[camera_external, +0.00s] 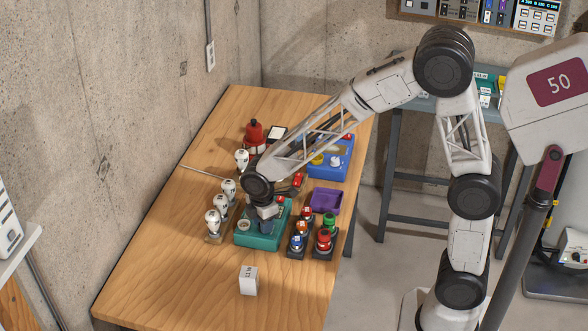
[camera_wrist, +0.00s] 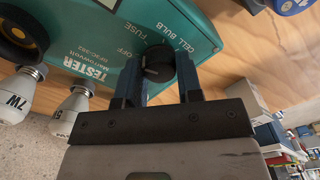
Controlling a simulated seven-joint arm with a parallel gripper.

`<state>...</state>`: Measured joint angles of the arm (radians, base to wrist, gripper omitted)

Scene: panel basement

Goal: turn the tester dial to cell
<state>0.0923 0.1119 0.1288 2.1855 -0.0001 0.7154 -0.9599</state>
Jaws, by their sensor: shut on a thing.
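The green tester (camera_external: 258,240) sits on the wooden table, and it fills the upper part of the wrist view (camera_wrist: 85,20). Its black dial (camera_wrist: 155,63) has the labels OFF, FUSE, CELL and BULB around it. A small pale mark shows on the dial, but I cannot tell which label it points to. My gripper (camera_wrist: 160,72) has one finger on each side of the dial and is shut on it. In the external view my gripper (camera_external: 266,224) reaches down onto the tester and hides the dial.
White bulbs (camera_external: 213,222) stand left of the tester. Red, blue and green parts in dark holders (camera_external: 323,243) stand right of it.

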